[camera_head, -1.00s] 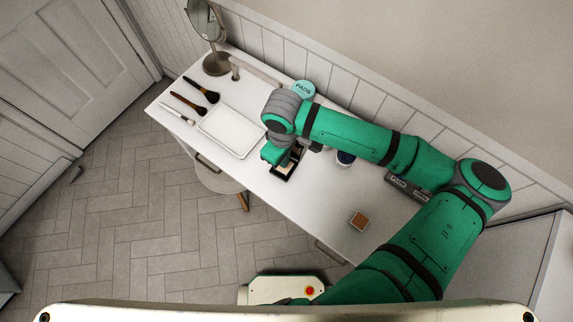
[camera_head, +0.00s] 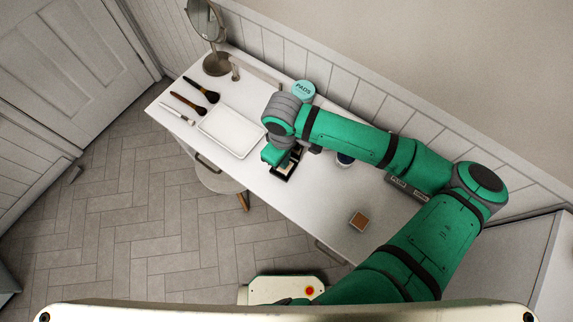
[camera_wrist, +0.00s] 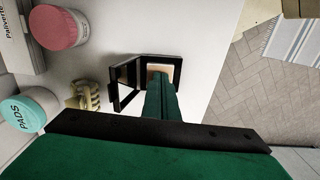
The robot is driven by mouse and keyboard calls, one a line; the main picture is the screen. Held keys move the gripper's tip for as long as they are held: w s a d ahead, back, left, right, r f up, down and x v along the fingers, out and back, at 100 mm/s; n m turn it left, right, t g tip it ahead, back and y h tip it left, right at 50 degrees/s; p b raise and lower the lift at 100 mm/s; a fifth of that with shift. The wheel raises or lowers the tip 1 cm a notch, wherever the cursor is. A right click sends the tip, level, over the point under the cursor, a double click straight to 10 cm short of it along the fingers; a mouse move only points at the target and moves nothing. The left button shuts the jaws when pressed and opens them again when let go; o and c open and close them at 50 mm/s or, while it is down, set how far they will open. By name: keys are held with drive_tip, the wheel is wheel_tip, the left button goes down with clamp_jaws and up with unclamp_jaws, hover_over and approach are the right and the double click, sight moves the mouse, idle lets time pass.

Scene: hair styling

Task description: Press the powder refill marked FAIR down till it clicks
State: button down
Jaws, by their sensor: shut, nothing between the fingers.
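A black compact (camera_wrist: 148,60) lies open on the white table, its mirror lid (camera_wrist: 126,80) standing up at the left in the wrist view. A pale beige powder refill (camera_wrist: 161,68) sits in its base; no FAIR marking is readable. My gripper (camera_wrist: 160,82) is shut and empty, its fingertips over the refill. Whether they touch it, and whether the refill is seated flat, I cannot tell. In the head view my gripper (camera_head: 277,158) and wrist hide most of the compact (camera_head: 288,172).
A brown square pan (camera_head: 358,220) lies apart at the right. A white tray (camera_head: 229,132), brushes (camera_head: 197,84) and a mirror (camera_head: 212,60) are at the left. A PADS tub (camera_wrist: 28,110), a pink-lidded jar (camera_wrist: 60,27) and a yellow hair claw (camera_wrist: 88,96) stand near the compact.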

drive_tip(key=shift+f, duration=0.25)
idle(0.3)
wheel_tip(320, 180, up, 7)
idle(1.0)
idle(0.5)
drive_tip(key=shift+a, duration=0.1)
